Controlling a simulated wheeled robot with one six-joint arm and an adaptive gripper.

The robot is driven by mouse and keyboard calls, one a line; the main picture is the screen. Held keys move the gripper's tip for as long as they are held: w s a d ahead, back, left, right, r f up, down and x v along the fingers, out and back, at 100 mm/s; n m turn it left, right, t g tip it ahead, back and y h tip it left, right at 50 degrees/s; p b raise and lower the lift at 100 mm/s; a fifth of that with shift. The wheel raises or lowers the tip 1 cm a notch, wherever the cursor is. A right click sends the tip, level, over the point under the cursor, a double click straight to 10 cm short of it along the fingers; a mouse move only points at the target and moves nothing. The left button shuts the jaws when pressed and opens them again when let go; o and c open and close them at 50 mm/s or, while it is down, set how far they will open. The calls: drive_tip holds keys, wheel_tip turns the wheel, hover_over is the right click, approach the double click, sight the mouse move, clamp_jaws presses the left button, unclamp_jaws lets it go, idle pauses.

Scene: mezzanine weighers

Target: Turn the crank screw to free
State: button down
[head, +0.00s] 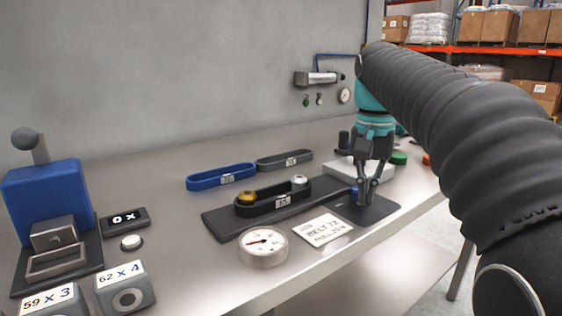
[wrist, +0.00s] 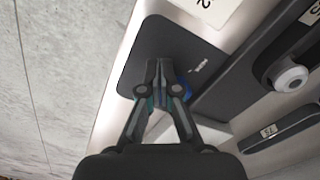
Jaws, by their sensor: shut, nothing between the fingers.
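My gripper (head: 366,198) points down over the right end of a dark base plate (head: 225,222), with its fingers together and nothing between them. A blue round part (head: 354,193), perhaps the crank screw's knob, sits right beside the fingers. It also shows partly behind the fingers in the wrist view (wrist: 185,88). The fingers hide much of it, and I cannot tell whether they touch it. A black belt (head: 262,207) loops around two rollers on the plate, one brass (head: 247,197) and one silver (head: 299,181).
A dial gauge (head: 263,247) and a printed card (head: 323,230) lie in front of the plate. Loose blue (head: 222,178) and grey (head: 284,160) belts lie behind. A blue lever device (head: 44,195) stands left. A white block (head: 342,170) and green button (head: 398,158) are near my gripper.

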wheel_tip(320, 180, up, 6)
idle(0.6)
drive_tip(key=shift+s, duration=0.2)
